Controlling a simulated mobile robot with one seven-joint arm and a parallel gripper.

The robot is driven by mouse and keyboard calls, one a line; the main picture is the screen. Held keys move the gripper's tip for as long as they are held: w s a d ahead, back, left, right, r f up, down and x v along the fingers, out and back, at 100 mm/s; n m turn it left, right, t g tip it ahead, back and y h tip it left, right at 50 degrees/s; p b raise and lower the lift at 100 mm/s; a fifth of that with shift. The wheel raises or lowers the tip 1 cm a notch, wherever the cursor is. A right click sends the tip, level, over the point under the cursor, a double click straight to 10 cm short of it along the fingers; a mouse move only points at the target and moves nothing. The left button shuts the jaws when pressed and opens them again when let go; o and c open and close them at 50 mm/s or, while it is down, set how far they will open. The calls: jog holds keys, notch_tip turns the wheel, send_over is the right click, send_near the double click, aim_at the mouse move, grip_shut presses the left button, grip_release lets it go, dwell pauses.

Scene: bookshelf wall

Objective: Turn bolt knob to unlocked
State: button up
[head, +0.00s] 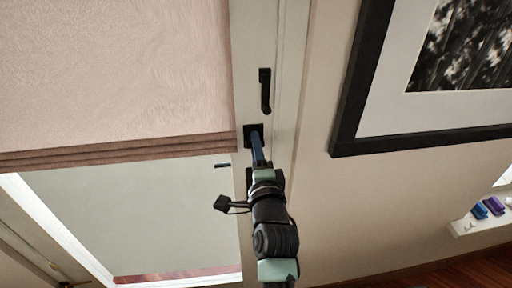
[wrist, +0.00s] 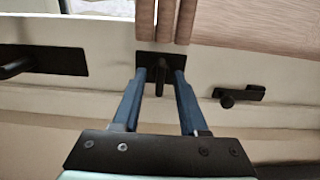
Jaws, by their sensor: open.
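The bolt knob (wrist: 160,80) is a small black thumb-turn on a black square plate (wrist: 148,60), centred in the wrist view. It points roughly down the picture, toward my gripper. In the head view the plate (head: 250,130) sits on the white door stile, partly hidden behind my gripper (head: 257,148). My gripper (wrist: 160,88) is open, its two blue fingers on either side of the knob with a gap to each side visible. The fingertips are close to the plate; I cannot tell whether they touch it.
A smaller black latch (wrist: 240,95) is to the right in the wrist view. A pinkish folded shade (head: 115,75) hangs left; a black-framed picture (head: 345,95) hangs right.

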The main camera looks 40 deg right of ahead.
grip_shut()
jog(key=shift+n, duration=0.3)
dwell(0.3)
jog(key=shift+n+b, duration=3.25)
jog(key=shift+n, duration=5.35)
grip_release()
